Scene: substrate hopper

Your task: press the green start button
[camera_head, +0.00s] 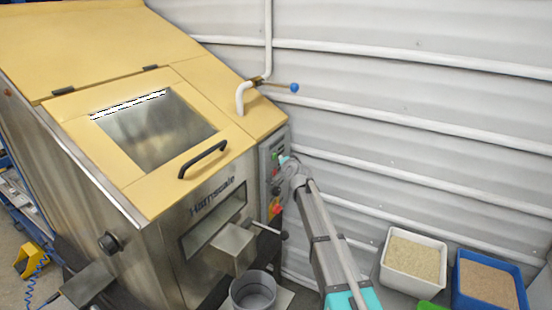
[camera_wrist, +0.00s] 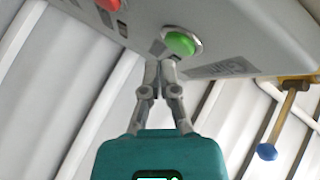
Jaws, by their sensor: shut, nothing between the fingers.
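The green start button (camera_wrist: 182,43) sits in a pale ring on the grey control panel (camera_wrist: 225,30) in the wrist view. My gripper (camera_wrist: 161,58) is shut and empty, with its fingertips close to the button's left edge in that view. I cannot tell whether they touch the panel or the button. A red button (camera_wrist: 108,4) is further left on the panel. In the head view the control panel (camera_head: 265,160) is on the machine's right side. My gripper (camera_head: 284,160) is up against it there, and my wrist and arm cover part of the panel.
The steel hopper has a yellow lid with a black handle (camera_head: 203,160). A blue-knobbed lever (camera_head: 294,88) sticks out above the panel, and its blue knob shows in the wrist view (camera_wrist: 267,152). A white bin (camera_head: 387,265) and a blue bin (camera_head: 457,290) stand lower right.

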